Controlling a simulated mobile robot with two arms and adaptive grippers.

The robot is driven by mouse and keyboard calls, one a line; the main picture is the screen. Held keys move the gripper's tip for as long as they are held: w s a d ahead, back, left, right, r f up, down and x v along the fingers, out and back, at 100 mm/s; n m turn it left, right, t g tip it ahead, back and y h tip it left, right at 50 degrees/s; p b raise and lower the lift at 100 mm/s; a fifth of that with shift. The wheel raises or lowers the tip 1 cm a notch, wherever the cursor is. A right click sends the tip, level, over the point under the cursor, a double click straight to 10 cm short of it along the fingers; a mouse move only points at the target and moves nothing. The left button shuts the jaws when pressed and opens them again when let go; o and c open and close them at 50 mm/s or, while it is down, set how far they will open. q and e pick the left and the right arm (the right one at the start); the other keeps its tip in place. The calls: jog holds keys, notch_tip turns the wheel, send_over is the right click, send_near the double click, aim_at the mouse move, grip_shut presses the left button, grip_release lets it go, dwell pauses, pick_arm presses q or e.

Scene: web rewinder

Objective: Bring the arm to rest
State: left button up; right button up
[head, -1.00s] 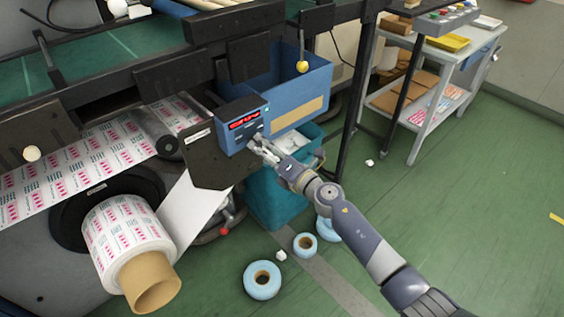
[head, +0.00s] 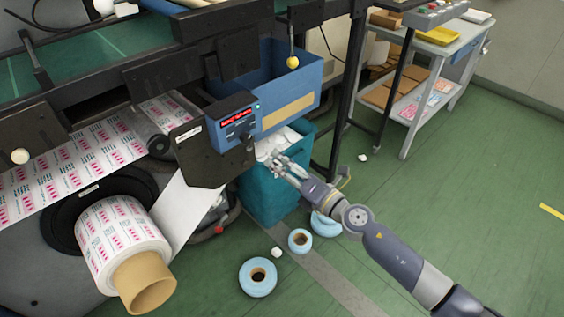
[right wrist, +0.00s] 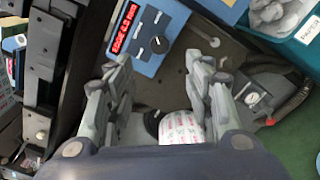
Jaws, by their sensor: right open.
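My right gripper (head: 283,166) is open and empty in the head view. It hangs in front of the teal bin, to the lower right of the blue control box (head: 234,121) with its red display. In the right wrist view, the two fingers of my right gripper (right wrist: 165,85) stand apart with nothing between them. The control box (right wrist: 148,35) with its knobs shows beyond the fingertips, apart from them. My left gripper is not in view.
The teal bin (head: 262,203) holds white scraps. A printed roll (head: 120,238) sits on the machine at left. Blue tape rolls (head: 258,278) lie on the green floor. A grey cart (head: 455,66) stands at back right. The floor at right is mostly clear.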

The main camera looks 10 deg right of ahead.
jog(key=s+d+f+m+g+h, duration=0.1)
jog(key=d+f+m+h, duration=0.3)
jog(key=f, duration=0.5)
jog(key=s+d+f+m+h, duration=0.1)
jog(key=d+f+m, duration=0.4)
jog(key=f, duration=0.5)
jog(key=s+d+f+m+g+h, duration=0.1)
jog(key=s+d+f+m+h, duration=0.1)
jog(key=s+f+m, duration=0.45)
jog(key=s+d+f+m+g+h, duration=0.2)
jog(key=s+d+f, duration=0.1)
jog(key=f, duration=0.6)
jog(key=s+f+m+g, duration=0.3)
jog(key=s+f, duration=0.4)
jog(key=s, duration=0.6)
jog(key=s+d+f+m+g+h, duration=0.1)
jog(key=s+f+m+g, duration=0.2)
jog(key=s, duration=1.1)
jog(key=s+d+f+m+g, duration=0.1)
jog(key=s+f+m+g, duration=0.2)
jog(key=s+f+m, duration=0.3)
jog(key=s+f, duration=0.5)
jog(key=s, duration=0.3)
jog(key=shift+s+g+h, duration=0.25)
jog(key=shift+g+h, duration=0.05)
jog(key=shift+f, duration=0.1)
jog(key=shift+c, duration=1.4)
jog(key=shift+w, duration=0.15)
jog(key=shift+c, duration=0.4)
